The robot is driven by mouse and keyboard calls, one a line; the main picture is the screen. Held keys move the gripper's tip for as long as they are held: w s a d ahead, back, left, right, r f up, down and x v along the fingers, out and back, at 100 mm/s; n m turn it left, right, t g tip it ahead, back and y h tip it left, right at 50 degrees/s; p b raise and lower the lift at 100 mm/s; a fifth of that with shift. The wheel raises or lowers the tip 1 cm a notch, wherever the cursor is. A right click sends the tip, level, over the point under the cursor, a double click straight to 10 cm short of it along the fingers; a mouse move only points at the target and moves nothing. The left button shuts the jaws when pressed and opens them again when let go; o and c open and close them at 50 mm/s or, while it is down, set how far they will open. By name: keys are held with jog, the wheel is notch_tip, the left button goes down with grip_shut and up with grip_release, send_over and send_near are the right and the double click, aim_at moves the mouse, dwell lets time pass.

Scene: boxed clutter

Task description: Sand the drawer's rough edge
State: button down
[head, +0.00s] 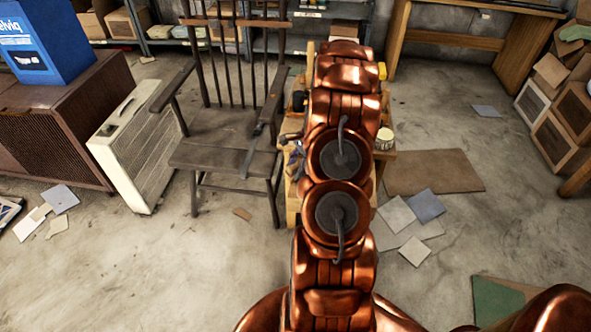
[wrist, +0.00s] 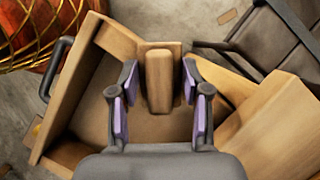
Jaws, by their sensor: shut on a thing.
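In the wrist view my gripper (wrist: 160,78) has its two purple-padded fingers on either side of a tan block (wrist: 159,92), shut on it. The block looks like a sanding block; its underside is hidden. A wooden drawer (wrist: 68,90) with a dark handle on its outer left face lies under and left of the gripper. The block is over the drawer's brown inside, near its far end. I cannot tell whether it touches an edge, or which edge is rough. In the head view my copper arm hides most of this.
A dark wooden chair (head: 222,155) stands close left of my arm. A cream heater-like unit (head: 140,150) and a brown cabinet (head: 60,125) are farther left. A small jar (head: 384,138) stands right of the arm. Tiles (head: 398,214) and cardboard (head: 433,171) lie on the floor.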

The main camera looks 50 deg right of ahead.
aim_at(291, 184)
jog(key=shift+w+d+f+p, duration=0.1)
jog(key=shift+w+d+p, duration=0.2)
jog(key=shift+w+d, duration=0.4)
jog(key=shift+w+d+r+p, duration=0.1)
jog(key=shift+w+d+p, duration=0.25)
jog(key=shift+d, duration=0.55)
jog(key=shift+w+d+f+p, duration=0.1)
jog(key=shift+w+d+p, duration=0.1)
jog(key=shift+w+d, duration=0.55)
jog(key=shift+s+f, duration=0.1)
jog(key=shift+s, duration=0.05)
jog(key=shift+s+a, duration=0.9)
jog(key=shift+a, duration=0.3)
jog(key=shift+s+a+r, duration=0.2)
jog(key=shift+s+a, duration=0.5)
jog(key=shift+a, duration=0.35)
jog(key=shift+s+a+f, duration=0.1)
jog(key=shift+s+a, duration=0.4)
jog(key=shift+a, duration=0.2)
jog(key=shift+s+a+f, duration=0.1)
jog(key=shift+s+a, duration=0.35)
jog(key=shift+a, duration=0.2)
jog(key=shift+r, duration=0.1)
jog(key=shift+r+p, duration=1.45)
jog(key=shift+r, duration=1.5)
